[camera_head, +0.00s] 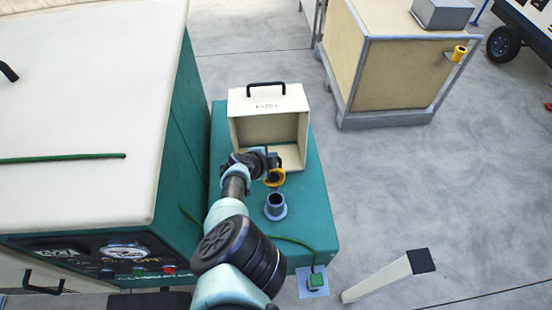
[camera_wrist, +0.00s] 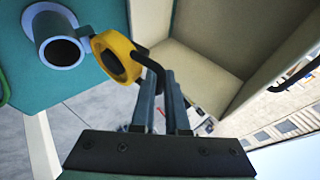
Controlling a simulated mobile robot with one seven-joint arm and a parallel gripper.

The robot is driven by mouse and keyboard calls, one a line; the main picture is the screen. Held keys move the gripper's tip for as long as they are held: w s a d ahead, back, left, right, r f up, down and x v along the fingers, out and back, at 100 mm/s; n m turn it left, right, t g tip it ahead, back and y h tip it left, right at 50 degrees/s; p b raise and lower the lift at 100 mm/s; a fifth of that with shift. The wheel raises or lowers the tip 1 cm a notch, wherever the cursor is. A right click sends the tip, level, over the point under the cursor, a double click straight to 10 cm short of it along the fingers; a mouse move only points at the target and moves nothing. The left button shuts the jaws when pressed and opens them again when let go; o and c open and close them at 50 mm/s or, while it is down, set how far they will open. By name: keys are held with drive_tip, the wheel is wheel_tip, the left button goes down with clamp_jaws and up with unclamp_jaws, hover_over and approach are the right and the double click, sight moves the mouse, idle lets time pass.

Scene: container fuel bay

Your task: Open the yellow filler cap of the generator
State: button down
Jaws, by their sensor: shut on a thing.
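The yellow filler cap (camera_wrist: 117,57) is a thick ring-shaped cap, off to the side of the open blue-grey filler neck (camera_wrist: 62,52) and tilted in the wrist view. In the head view the cap (camera_head: 275,178) shows just behind the neck (camera_head: 275,207), whose dark mouth is uncovered. My gripper (camera_wrist: 170,82) is shut on the black part of the cap; the fingertips hide some of it. In the head view my gripper (camera_head: 268,160) is partly hidden by my wrist. The generator (camera_head: 85,110) has a white top and green sides.
A cream open-fronted housing (camera_head: 268,103) with a black handle stands behind the cap, close to my gripper. A slanted pale post (camera_head: 380,280) stands at front right.

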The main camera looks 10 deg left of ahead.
drive_tip(key=shift+s+d+f, duration=0.1)
drive_tip(key=shift+d+f, duration=0.1)
drive_tip(key=shift+d, duration=0.05)
drive_tip(key=c, duration=0.9)
unclamp_jaws()
drive_tip(key=shift+a, duration=0.1)
drive_tip(key=shift+s, duration=0.1)
